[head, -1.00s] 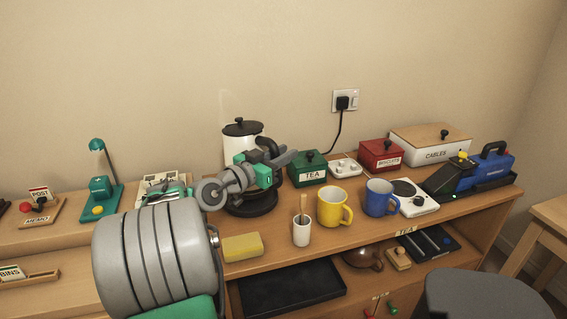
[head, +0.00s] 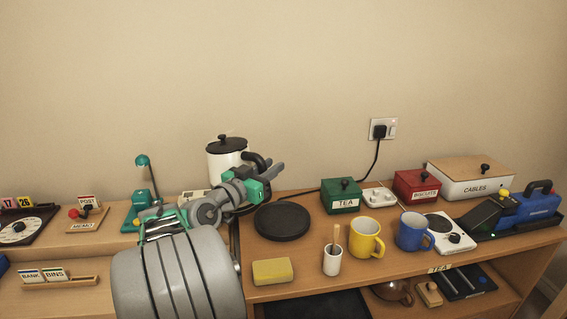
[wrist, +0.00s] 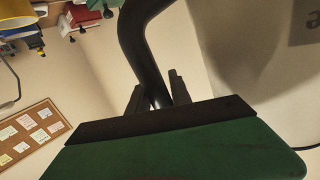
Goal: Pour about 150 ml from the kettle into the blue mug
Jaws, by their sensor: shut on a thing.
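The white kettle (head: 226,160) with a black lid and black handle is up off its round black base (head: 282,222), to the left of it in the head view. My gripper (wrist: 158,95) is shut on the kettle's black handle (wrist: 143,45), which passes between the fingers in the wrist view. The kettle's pale body (wrist: 262,60) fills the right of that view. My arm hides the kettle's lower part in the head view. The blue mug (head: 413,232) stands upright on the shelf at the right, behind and right of the yellow mug (head: 367,238). The blue mug's inside is too dark to read.
A white cup with a stick (head: 332,260) and a yellow sponge (head: 272,271) lie along the front edge. A cord runs to the wall socket (head: 383,128).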

